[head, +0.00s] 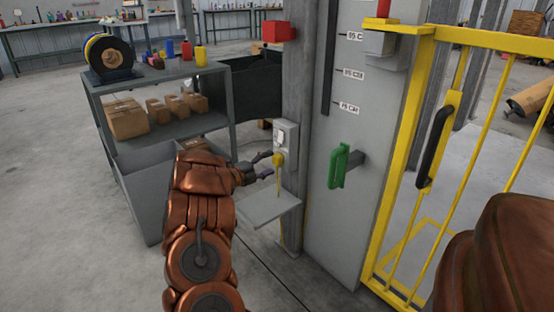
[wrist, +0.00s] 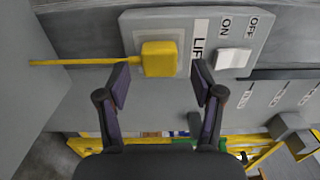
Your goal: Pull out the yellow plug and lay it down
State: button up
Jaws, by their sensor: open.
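The yellow plug (wrist: 159,59) sits in a socket on the grey panel marked LIFT (wrist: 197,22). A yellow cord (wrist: 85,62) runs from it, to the left in the wrist view and downward in the head view. My gripper (wrist: 160,85) is open, with one fingertip on each side of the plug and the plug between or just beyond the tips. I cannot tell whether they touch it. In the head view the plug (head: 278,159) is on the post, with my gripper (head: 265,165) reaching it from the left.
A small grey shelf (head: 268,207) juts out bare below the panel. A white ON/OFF switch (wrist: 233,58) is beside the plug. A green handle (head: 340,166) and a yellow gate (head: 400,160) are to the right. A grey rack (head: 160,75) with boxes stands left.

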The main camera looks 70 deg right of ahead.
jog(key=shift+x, duration=1.5)
dwell(0.3)
jog(key=shift+c, duration=0.2)
grip_shut()
jog(key=shift+a, duration=0.1)
dwell(0.3)
jog(key=shift+b+v, duration=0.5)
jog(key=shift+v, duration=2.4)
